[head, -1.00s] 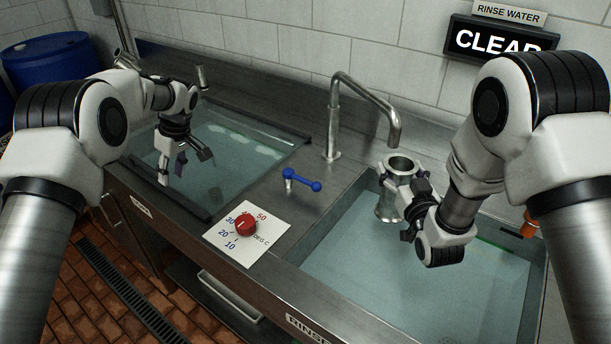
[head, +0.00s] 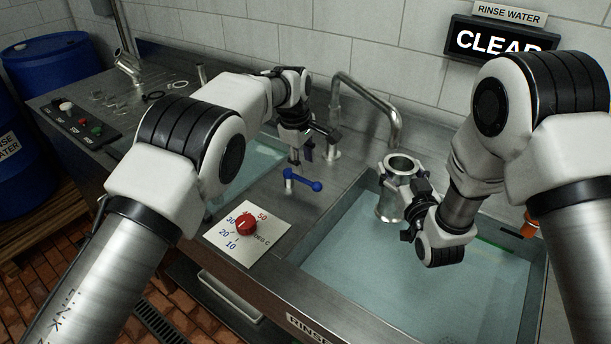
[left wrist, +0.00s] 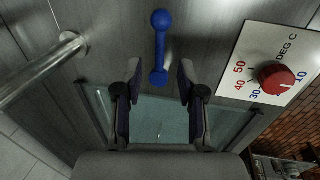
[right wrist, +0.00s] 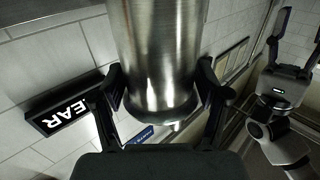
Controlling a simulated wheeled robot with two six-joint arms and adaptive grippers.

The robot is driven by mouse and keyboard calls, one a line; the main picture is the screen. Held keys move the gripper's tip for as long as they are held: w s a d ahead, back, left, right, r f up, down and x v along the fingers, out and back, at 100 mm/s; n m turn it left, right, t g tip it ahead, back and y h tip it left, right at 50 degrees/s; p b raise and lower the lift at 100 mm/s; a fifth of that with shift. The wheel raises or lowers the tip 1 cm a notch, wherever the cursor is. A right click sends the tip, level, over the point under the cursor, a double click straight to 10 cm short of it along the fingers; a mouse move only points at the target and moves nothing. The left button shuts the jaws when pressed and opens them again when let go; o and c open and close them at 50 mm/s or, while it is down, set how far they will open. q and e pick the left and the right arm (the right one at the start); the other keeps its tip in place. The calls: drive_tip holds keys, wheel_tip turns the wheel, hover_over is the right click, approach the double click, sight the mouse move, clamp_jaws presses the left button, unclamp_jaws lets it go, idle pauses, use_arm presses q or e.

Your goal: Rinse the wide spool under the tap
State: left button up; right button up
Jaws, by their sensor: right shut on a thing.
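The wide spool (head: 390,206) is a shiny steel tube with flanged ends, upright over the rinse basin under the tap spout. My right gripper (head: 412,203) is shut on it; the right wrist view shows the spool (right wrist: 160,60) between the fingers. The tap (head: 366,95) is a bent steel pipe; no water stream shows. The blue tap lever (head: 303,181) is on the counter in front of the tap's foot. My left gripper (head: 305,155) is open and empty above the counter near the lever. In the left wrist view the lever (left wrist: 160,48) lies just beyond the open fingers (left wrist: 158,82).
The red temperature knob (head: 246,226) sits on a white dial plate. The rinse basin (head: 345,262) holds clear water. A sign reading CLEAR (head: 497,40) hangs on the wall. Small parts and a button panel (head: 80,122) are on the left counter.

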sight(306, 180)
use_arm(q)
drive_tip(key=f, duration=0.4)
drive_tip(key=w+f, duration=0.1)
drive_tip(key=f, duration=0.1)
drive_tip(key=shift+d, duration=0.3)
clamp_jaws()
drive_tip(key=shift+s+r, duration=0.1)
drive_tip(key=m, duration=0.1)
drive_tip(key=s+a+m, duration=0.1)
drive_tip(key=m, duration=0.1)
drive_tip(key=shift+a+h, duration=0.1)
drive_tip(key=shift+h, duration=0.2)
